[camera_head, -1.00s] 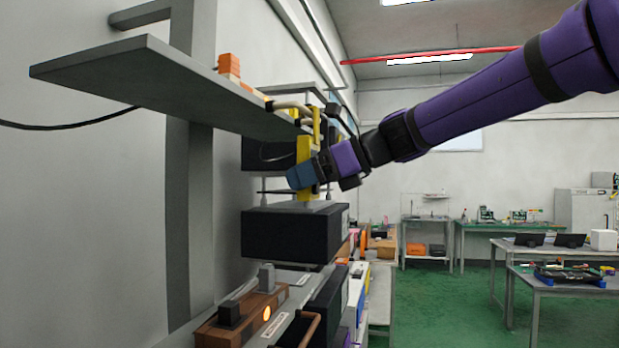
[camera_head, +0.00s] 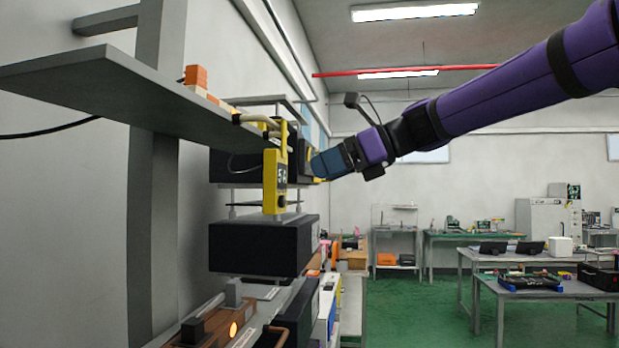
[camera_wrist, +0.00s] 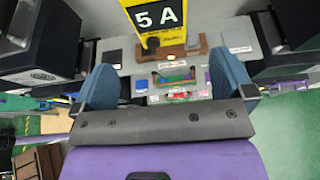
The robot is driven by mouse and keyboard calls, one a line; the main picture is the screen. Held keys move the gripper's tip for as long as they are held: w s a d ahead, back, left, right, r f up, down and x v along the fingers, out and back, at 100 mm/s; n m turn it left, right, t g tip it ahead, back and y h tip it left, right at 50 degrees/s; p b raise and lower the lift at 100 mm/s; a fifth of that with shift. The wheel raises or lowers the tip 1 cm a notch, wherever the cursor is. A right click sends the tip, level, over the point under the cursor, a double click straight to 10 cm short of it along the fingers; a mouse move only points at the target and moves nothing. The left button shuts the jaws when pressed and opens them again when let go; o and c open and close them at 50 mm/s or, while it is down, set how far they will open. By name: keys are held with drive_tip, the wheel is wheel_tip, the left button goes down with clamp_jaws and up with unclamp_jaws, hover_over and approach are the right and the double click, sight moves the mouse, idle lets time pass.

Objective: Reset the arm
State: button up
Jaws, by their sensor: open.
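My gripper (camera_head: 328,166) is at the end of the purple arm in the head view, to the right of a yellow case (camera_head: 275,185) with a dark label. In the wrist view, the blue fingers of my gripper (camera_wrist: 163,80) are spread apart with nothing between them. The yellow case shows there as well, with a "5 A" label (camera_wrist: 158,16), beyond the fingers. A wooden lever fixture (camera_head: 212,328) with a dark block and a lit orange lamp sits at the bottom of the head view. I cannot tell which part is the arm to reset.
A grey shelf (camera_head: 120,90) juts from the wall at left, with an orange block (camera_head: 196,76) on it. Black boxes (camera_head: 262,247) stand below the yellow case. Work tables (camera_head: 545,285) stand at right; green floor (camera_head: 420,305) is open between.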

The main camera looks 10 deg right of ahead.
drive_tip(key=s+d+f+n+h, duration=0.6)
drive_tip(key=s+d+f+n, duration=0.3)
drive_tip(key=s+f+n, duration=0.2)
drive_tip(key=s+d+f+n+h, duration=0.6)
drive_tip(key=s+d+f+n, duration=0.3)
drive_tip(key=f, duration=0.5)
drive_tip(key=s+n, duration=0.2)
drive_tip(key=s, duration=0.1)
drive_tip(key=shift+t+h, duration=0.3)
drive_tip(key=shift+h, duration=0.1)
drive_tip(key=shift+a, duration=0.1)
idle(1.5)
